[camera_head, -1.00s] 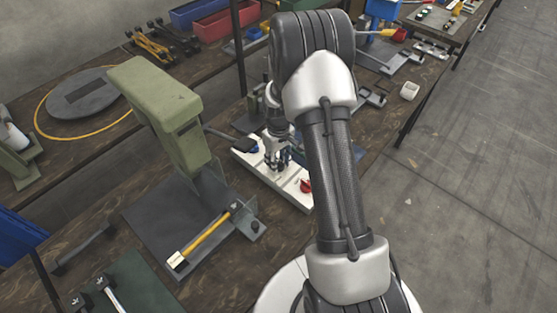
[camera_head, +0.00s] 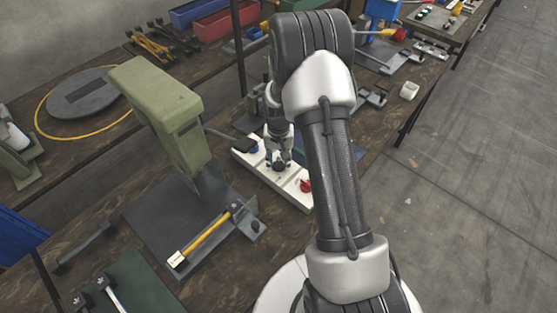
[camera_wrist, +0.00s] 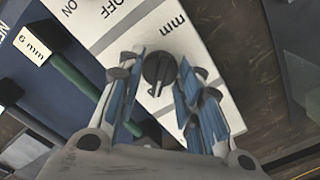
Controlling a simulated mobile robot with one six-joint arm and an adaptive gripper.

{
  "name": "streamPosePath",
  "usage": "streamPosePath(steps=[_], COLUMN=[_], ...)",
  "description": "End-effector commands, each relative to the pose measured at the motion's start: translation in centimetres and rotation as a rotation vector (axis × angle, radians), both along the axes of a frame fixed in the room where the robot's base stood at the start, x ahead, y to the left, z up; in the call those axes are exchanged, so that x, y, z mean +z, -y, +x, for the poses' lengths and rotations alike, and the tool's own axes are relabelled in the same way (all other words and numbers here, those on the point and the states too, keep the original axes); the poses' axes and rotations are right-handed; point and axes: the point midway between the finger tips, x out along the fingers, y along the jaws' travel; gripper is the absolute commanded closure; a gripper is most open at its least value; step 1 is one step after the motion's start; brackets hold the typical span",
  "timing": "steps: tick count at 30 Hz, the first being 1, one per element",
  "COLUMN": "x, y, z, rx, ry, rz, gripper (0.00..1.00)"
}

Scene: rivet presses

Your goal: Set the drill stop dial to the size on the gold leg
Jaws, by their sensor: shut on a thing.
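The stop dial (camera_wrist: 158,68) is a dark round knob with a pointer on a white panel (camera_wrist: 215,25) marked "mm", with "OFF" and "ON" lettering nearby. My gripper (camera_wrist: 157,85) has its blue-padded fingers on both sides of the dial and is shut on it. In the head view my gripper (camera_head: 279,163) is over the white panel (camera_head: 293,199), and the dial is hidden beneath it. The gold leg (camera_head: 208,238) lies on a grey plate by the green press, with a white tag (camera_head: 177,258) at its near end. The tag's writing is too small to read.
The green press (camera_head: 165,110) stands close on the left. A dark green rod (camera_wrist: 75,72) with a "6 mm" tag (camera_wrist: 33,46) shows in the wrist view.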

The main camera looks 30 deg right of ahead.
Motion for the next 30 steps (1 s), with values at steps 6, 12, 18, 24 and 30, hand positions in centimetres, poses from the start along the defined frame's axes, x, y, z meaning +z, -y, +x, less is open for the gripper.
streamPosePath(steps=[6, 12, 18, 24, 30], x=[0.03, 0.03, 0.03, 0.02, 0.01], y=[0.02, 0.02, 0.02, 0.01, 0.00], z=[0.05, 0.05, 0.05, 0.03, 0.01], rx=[-0.023, -0.023, -0.023, -0.022, -0.022], ry=[0.001, 0.001, 0.001, 0.001, 0.000], rz=[0.000, 0.000, 0.000, 0.000, 0.000], gripper=[0.91, 0.91, 0.62, 0.48, 0.45])
